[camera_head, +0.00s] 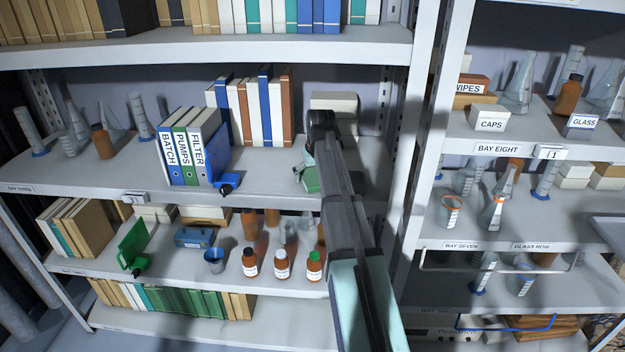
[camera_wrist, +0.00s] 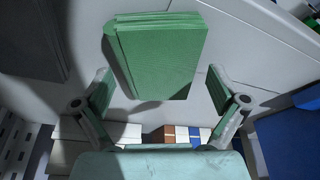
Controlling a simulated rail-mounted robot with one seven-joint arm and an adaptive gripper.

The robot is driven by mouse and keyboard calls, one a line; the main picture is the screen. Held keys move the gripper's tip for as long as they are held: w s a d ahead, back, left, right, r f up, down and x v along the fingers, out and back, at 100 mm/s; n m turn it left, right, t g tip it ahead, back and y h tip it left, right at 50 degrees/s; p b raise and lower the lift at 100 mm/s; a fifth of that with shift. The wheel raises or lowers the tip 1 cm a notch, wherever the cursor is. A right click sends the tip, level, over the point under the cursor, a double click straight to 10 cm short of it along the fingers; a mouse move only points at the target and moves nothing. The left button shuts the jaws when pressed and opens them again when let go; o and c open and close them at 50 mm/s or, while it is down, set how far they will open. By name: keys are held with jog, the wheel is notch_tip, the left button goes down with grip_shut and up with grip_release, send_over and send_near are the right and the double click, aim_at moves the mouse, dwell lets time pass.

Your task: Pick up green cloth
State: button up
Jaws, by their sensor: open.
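The green cloth (camera_wrist: 158,55) is a folded stack with its layered edge at the top in the wrist view. It lies on the pale shelf (camera_wrist: 55,85). In the head view a small part of the green cloth (camera_head: 310,180) shows beside my arm, on the middle shelf. My gripper (camera_wrist: 160,82) is open, with one finger on each side of the cloth's lower part. Whether the fingers touch the cloth I cannot tell. In the head view my arm hides most of my gripper (camera_head: 306,162).
Binders (camera_head: 195,147) and upright books (camera_head: 250,112) stand left on the same shelf. A blue tool (camera_head: 228,187) lies at its front edge. A pale box (camera_head: 334,101) is behind my arm. A shelf upright (camera_head: 404,150) stands to the right. Bottles (camera_head: 282,264) are on the shelf below.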

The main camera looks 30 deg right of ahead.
aim_at(312, 177)
jog(key=c, duration=1.1)
jog(key=shift+c, duration=0.2)
notch_tip(312, 177, up, 9)
jog(key=b, duration=0.2)
jog(key=shift+b, duration=0.3)
jog(key=shift+r, duration=0.5)
